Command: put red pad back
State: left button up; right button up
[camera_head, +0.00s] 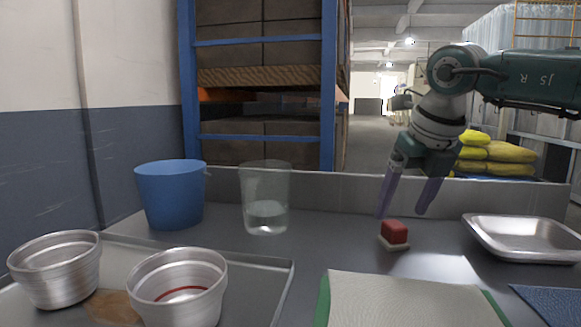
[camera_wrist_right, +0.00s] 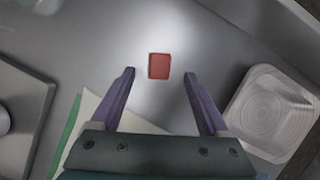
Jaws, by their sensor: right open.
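A small red pad (camera_head: 394,232) with a pale base sits on the grey counter (camera_head: 340,251), right of the middle. In the right wrist view the red pad (camera_wrist_right: 159,66) lies ahead of the fingertips, between their lines. My right gripper (camera_head: 405,212) is open and empty, pointing down above and around the pad's far side; it appears apart from the pad. Its two purple fingers also show in the right wrist view (camera_wrist_right: 158,72). My left gripper is not in view.
A metal tray (camera_head: 480,222) stands right of the pad. A pale cloth with green edges (camera_head: 405,300) lies in front. A clear beaker (camera_head: 265,185) and blue bucket (camera_head: 170,195) stand left. Two metal bowls (camera_head: 55,275) (camera_head: 180,298) sit on a tray at front left. A low wall backs the counter.

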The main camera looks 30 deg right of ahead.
jog(key=v, duration=0.6)
jog(key=shift+r, duration=0.25)
jog(key=shift+s, duration=0.1)
